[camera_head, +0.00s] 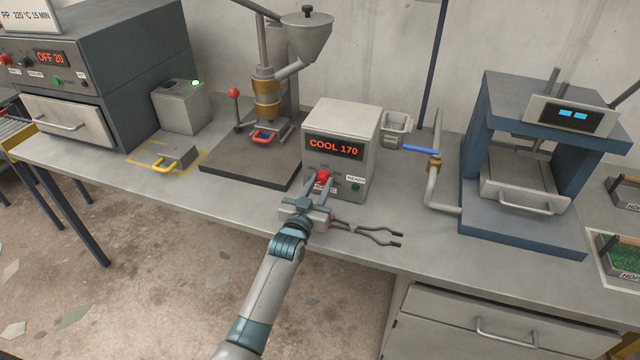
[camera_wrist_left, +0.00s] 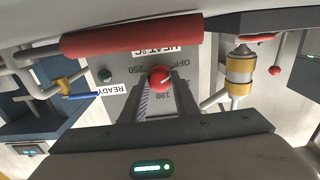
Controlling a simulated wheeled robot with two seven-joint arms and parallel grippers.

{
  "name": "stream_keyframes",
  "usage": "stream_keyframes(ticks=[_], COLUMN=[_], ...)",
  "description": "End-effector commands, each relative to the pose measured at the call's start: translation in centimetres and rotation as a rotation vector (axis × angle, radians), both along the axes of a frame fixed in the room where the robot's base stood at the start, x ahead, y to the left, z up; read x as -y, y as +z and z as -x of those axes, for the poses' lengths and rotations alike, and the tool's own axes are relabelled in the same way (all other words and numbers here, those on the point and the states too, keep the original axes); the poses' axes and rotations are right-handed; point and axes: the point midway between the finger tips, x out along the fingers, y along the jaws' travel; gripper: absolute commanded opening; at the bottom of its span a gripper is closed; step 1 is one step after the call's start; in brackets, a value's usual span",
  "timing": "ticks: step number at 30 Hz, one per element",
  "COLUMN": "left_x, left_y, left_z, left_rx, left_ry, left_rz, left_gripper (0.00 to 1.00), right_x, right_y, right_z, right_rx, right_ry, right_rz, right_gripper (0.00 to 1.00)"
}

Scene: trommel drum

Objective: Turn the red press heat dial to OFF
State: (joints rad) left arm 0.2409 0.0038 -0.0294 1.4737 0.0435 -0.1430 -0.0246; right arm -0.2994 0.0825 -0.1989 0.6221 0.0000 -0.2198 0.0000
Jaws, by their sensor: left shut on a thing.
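The red press heat dial (camera_head: 323,177) is on the front of a grey control box (camera_head: 357,118) whose display reads COOL 170. My left gripper (camera_head: 321,185) reaches the dial from the front, its fingers shut on it. The left wrist view, upside down, shows the dial (camera_wrist_left: 160,76) between the ends of the fingers (camera_wrist_left: 160,88). A pale mark on the dial points up and right there, roughly towards the OFF print. The prints 250 and 190 also show. The fingers hide part of the scale. My right gripper is in neither view.
Dark tongs (camera_head: 375,235) lie on the bench right of my left gripper. A hopper machine (camera_head: 268,85) stands left of the box, a blue-framed press (camera_head: 520,165) right. A small green READY light (camera_wrist_left: 105,74) sits beside the dial. The bench front left is clear.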

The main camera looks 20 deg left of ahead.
Motion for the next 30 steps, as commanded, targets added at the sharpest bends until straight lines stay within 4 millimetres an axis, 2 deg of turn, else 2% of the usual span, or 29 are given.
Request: stream_keyframes(ticks=[6, 20, 21, 22, 30], left_x=[0.03, 0.05, 0.05, 0.05, 0.04], left_y=[-0.23, -0.26, -0.26, -0.24, -0.1], left_z=[0.07, 0.06, 0.06, 0.06, 0.02], left_rx=[-0.006, -0.008, -0.008, -0.007, -0.005], left_ry=[0.0, 0.0, 0.0, 0.0, 0.0], left_rz=[0.069, 0.084, 0.084, 0.084, 0.082], left_gripper=[0.05, 0.05, 0.37, 0.44, 0.46], right_x=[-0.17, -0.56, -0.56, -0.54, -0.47], right_y=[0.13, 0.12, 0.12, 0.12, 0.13], right_z=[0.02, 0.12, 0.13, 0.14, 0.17], right_rx=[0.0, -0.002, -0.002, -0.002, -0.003], right_ry=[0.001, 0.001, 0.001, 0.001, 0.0], right_rz=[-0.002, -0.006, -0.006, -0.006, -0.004], right_gripper=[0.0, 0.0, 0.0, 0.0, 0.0])
